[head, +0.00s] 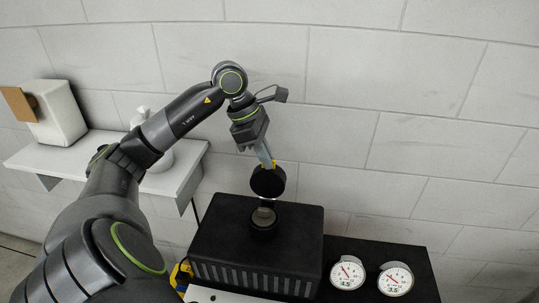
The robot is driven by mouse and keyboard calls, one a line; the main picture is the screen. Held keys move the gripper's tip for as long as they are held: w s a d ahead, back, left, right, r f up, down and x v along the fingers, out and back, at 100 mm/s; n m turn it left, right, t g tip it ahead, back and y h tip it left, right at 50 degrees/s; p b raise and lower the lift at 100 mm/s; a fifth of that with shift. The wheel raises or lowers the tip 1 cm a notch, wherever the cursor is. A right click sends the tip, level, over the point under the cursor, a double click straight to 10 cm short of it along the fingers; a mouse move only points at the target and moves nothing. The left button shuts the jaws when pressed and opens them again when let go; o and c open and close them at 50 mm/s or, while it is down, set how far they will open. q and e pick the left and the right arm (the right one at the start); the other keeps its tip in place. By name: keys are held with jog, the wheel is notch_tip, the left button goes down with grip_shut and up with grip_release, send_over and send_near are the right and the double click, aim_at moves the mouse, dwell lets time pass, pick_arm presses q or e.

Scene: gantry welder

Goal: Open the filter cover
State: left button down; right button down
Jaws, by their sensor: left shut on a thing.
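The filter cover (267,182) is a black round piece just above a short round filter neck (263,224) on top of a black box (222,240). The cover looks raised and tilted, with a gap showing between it and the neck. I cannot tell whether a hinge behind joins them. My left gripper (268,163) points down from above and is shut on the top of the cover, with its fingertips partly hidden. My right gripper is out of view.
Two white dial gauges (347,273) (395,279) sit right of the box on a black surface. A white shelf (188,170) on the left wall holds a white box (55,112) with a brown panel and a white bottle, partly behind my left arm. Wall space at right is clear.

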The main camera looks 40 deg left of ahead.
pick_arm(q)
jog(key=c, duration=1.6)
grip_release()
jog(key=shift+o, duration=0.2)
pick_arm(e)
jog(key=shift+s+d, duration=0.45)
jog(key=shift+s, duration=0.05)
